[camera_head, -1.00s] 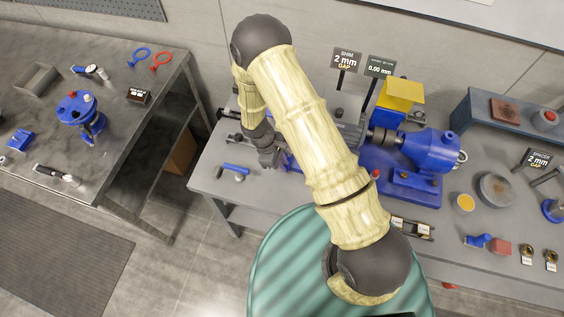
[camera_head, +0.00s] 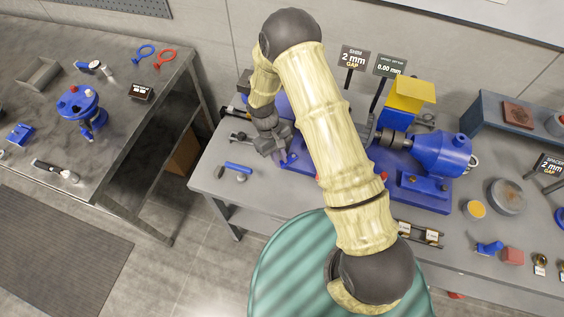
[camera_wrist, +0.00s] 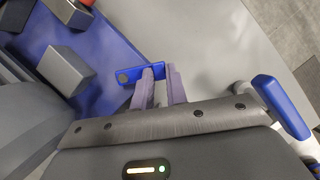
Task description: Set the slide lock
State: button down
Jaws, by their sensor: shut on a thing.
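My gripper (camera_head: 280,150) is at the left end of the blue machine base (camera_head: 418,190), low over the bench. In the wrist view, the two grey-purple fingers of my gripper (camera_wrist: 161,72) are shut on a small blue lever (camera_wrist: 128,77). The lever has a dark round pivot at its left end and lies beside the blue base, which also shows in the wrist view (camera_wrist: 98,42). In the head view my arm hides the middle of the machine.
A blue-handled tool (camera_head: 238,167) lies on the bench (camera_head: 215,185) just left of my gripper; its handle shows in the wrist view (camera_wrist: 281,106). Two gap signs (camera_head: 354,60) (camera_head: 390,66) stand behind the machine. A yellow block (camera_head: 409,93) sits on it.

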jog(key=m, duration=0.1)
jog(key=w+m+y+b, duration=0.1)
jog(key=w+m, duration=0.1)
jog(key=shift+a+f+m+g+b, duration=0.1)
jog(key=shift+a+m+g+b, duration=0.2)
jog(key=shift+m+b, duration=0.1)
jog(key=shift+w+d+m+y+b, duration=0.1)
jog(key=shift+w+m+y+b, duration=0.3)
jog(key=shift+m, duration=0.55)
jog(key=shift+w+m+y+b, duration=0.2)
jog(key=shift+w+m+y, duration=0.25)
jog(key=shift+m, duration=0.5)
jog(key=c, duration=1.4)
grip_release()
jog(key=shift+r, duration=0.2)
jog(key=b+v, duration=0.3)
jog(key=v, duration=1.4)
jog(key=shift+w+b, duration=0.2)
jog(key=shift+b, duration=0.15)
jog(key=shift+d, duration=0.1)
